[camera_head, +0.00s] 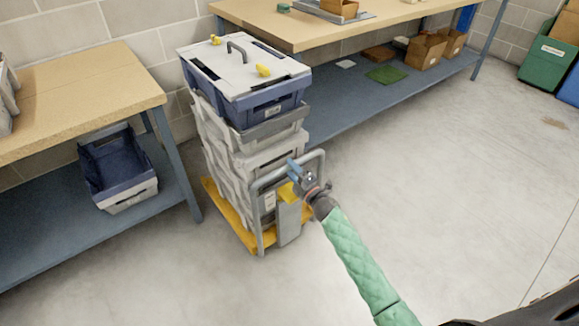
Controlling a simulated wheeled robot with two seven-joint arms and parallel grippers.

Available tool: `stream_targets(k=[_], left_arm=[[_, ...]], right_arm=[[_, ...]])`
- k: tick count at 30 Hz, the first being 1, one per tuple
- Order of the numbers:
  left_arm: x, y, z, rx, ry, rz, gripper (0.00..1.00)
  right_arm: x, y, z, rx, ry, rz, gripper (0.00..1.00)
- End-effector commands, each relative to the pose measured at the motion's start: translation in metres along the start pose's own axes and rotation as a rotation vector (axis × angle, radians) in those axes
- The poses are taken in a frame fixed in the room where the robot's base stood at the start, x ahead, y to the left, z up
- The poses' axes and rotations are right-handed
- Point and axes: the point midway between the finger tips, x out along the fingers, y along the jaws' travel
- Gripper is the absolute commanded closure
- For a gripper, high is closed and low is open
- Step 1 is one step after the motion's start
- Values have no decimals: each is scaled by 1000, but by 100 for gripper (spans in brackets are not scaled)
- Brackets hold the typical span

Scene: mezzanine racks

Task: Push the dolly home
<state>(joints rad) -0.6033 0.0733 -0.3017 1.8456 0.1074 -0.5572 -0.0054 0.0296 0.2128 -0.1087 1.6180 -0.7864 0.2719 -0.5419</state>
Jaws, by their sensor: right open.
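The dolly (237,225) has a yellow base and a grey upright handle frame (256,205) on its near right side. It stands on the floor in the gap between two workbenches, close to the wall. It carries a stack of grey totes (223,143), topped by a blue box with a pale lid (243,72) and yellow latches. My right gripper (294,174) is open at the handle frame's upper part; I cannot tell whether it touches the bar. The far side of the dolly and its wheels are hidden. My left gripper is not in view.
A workbench (92,95) with a blue tote (117,168) on its lower shelf stands at left. A longer bench (300,27) with cardboard boxes (425,50) on its shelf runs behind at right.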

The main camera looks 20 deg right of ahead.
Motion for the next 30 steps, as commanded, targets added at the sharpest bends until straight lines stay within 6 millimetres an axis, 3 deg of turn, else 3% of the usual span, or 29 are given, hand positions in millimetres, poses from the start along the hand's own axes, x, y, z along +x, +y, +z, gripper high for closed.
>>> stream_targets(k=[6,14,17,21,30], left_arm=[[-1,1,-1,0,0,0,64],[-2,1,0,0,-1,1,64],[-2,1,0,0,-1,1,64],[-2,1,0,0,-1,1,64],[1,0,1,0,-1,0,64]], right_arm=[[14,0,0,2,0,0,58],[15,0,0,2,0,0,58],[15,0,0,2,0,0,71],[14,0,0,1,-1,0,99],[19,-1,0,1,0,0,100]])
